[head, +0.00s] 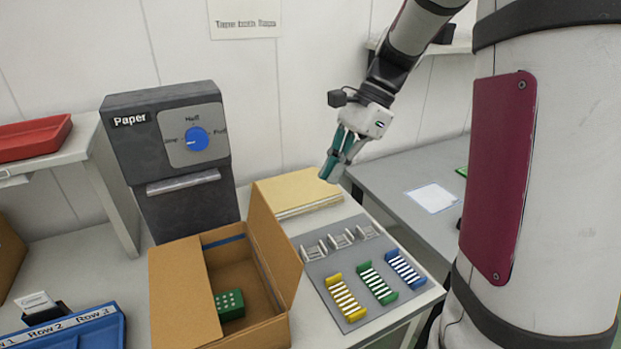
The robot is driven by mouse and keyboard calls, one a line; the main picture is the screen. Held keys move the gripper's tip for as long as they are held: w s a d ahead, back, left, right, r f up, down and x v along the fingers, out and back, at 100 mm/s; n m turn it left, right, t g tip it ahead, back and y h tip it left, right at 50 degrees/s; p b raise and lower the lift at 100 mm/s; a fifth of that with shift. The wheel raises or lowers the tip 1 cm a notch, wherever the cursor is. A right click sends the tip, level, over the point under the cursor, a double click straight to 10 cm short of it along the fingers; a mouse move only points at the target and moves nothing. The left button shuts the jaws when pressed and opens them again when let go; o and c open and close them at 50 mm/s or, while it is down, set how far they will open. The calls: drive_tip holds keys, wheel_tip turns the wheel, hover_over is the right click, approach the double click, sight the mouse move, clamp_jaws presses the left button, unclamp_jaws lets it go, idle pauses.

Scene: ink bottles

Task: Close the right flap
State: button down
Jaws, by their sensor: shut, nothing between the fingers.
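An open brown cardboard box (268,325) stands on the white table in the head view. Its right flap (272,250) stands up steeply along the right side of the opening. Its left flap (182,296) lies much flatter at the left; whether it covers part of the box I cannot tell. A green block with pale dots (231,304) shows inside the box. My gripper (329,178) is shut and empty, pointing down and to the left. It is above and to the right of the box, apart from the right flap.
A dark paper dispenser (160,112) with a blue knob stands behind the box. A stack of tan sheets (298,190) lies behind the flap. A grey mat (318,268) with yellow, green and blue striped pieces lies to the right. A blue bin (75,332) is at front left.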

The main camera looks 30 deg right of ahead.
sight(269, 238)
drive_tip(key=a+f+p, duration=0.1)
drive_tip(key=a+f, duration=0.5)
drive_tip(key=a, duration=0.2)
drive_tip(key=shift+a+f, duration=0.15)
drive_tip(key=shift+f, duration=0.2)
drive_tip(key=shift+a, duration=0.1)
